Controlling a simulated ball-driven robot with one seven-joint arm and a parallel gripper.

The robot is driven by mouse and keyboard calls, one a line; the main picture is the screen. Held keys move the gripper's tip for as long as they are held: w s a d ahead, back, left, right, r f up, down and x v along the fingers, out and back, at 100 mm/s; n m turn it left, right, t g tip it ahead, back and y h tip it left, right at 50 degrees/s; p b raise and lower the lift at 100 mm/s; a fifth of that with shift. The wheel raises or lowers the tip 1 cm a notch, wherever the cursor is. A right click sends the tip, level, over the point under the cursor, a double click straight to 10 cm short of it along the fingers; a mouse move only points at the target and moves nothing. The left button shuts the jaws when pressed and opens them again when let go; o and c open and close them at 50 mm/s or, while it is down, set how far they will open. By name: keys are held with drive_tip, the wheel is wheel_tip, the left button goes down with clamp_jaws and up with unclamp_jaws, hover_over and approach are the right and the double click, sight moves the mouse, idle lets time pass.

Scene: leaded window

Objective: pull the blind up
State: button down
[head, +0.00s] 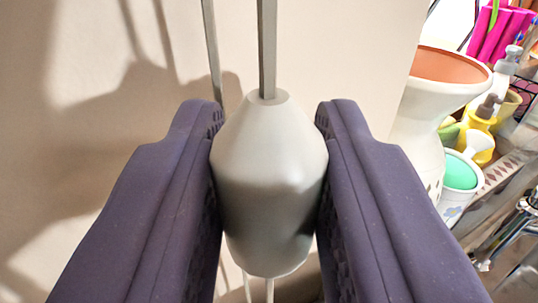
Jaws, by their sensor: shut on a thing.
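A grey-white, bell-shaped cord pull (270,175) is in the middle of the head view. My gripper (269,165) is shut on it, with one dark purple finger pressed against each side. A grey cord (268,45) runs up from the top of the pull and out of the picture. A second grey cord (212,50) runs up just left of it, behind. Two thin pale strands hang below the pull. The blind itself is not in view.
A plain beige wall (340,50) stands behind the pull, with shadows on its left. At right is a white vase (425,125) with an orange inside. Beyond it are a white pot with a green inside (460,175), yellow and white bottles, and pink items (495,35).

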wheel_tip(320, 180, up, 54)
drive_tip(key=p, duration=3.2)
drive_tip(key=shift+r+p, duration=0.25)
drive_tip(key=shift+p, duration=0.1)
drive_tip(key=c, duration=0.9)
unclamp_jaws()
drive_tip(key=shift+f, duration=0.1)
drive_tip(key=s+b, duration=0.1)
drive_tip(key=s, duration=0.1)
drive_tip(key=s+b, duration=0.1)
drive_tip(key=s, duration=0.2)
drive_tip(key=s+b, duration=0.2)
drive_tip(key=shift+s+a, duration=0.3)
drive_tip(key=shift+s, duration=0.05)
